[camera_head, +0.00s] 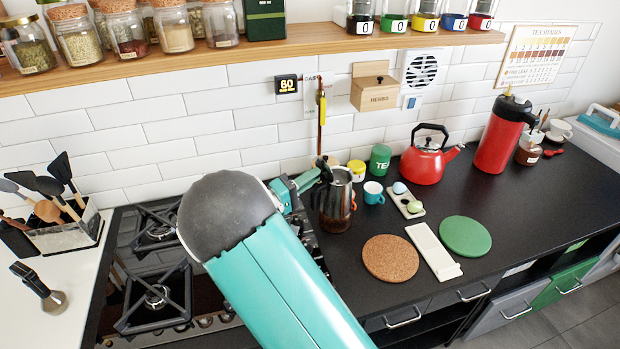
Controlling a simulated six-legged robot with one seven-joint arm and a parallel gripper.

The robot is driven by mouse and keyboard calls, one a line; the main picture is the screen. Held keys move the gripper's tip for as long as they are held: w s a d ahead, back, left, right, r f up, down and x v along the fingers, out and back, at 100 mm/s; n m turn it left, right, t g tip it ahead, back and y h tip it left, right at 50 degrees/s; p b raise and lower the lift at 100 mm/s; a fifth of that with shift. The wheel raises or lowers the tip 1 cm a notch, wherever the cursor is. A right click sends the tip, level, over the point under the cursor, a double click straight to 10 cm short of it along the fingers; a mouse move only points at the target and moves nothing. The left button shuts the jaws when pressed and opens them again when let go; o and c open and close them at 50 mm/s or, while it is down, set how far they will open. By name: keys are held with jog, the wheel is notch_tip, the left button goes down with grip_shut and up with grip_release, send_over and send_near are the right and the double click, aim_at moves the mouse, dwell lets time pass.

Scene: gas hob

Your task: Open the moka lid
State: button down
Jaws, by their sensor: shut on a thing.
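The moka pot (339,190) stands upright on the dark counter, just right of the hob. My gripper (311,179) reaches in from the left at the height of the pot's top and is shut on the lid's edge or knob. The contact is small and partly hidden by my dark fingers.
A red kettle (427,160), a teal cup (374,192) and a green TEA tin (380,160) stand right of the pot. A cork mat (390,258) lies in front. The gas hob (157,299) is left. A wooden shelf (250,50) hangs above.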

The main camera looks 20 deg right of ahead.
jog(key=c, duration=1.3)
grip_release()
jog(key=shift+c, duration=0.2)
jog(key=shift+a, duration=0.1)
jog(key=v, duration=1.3)
jog(key=shift+s+a+f, duration=0.15)
jog(key=shift+s+a, duration=0.05)
jog(key=shift+a, duration=0.05)
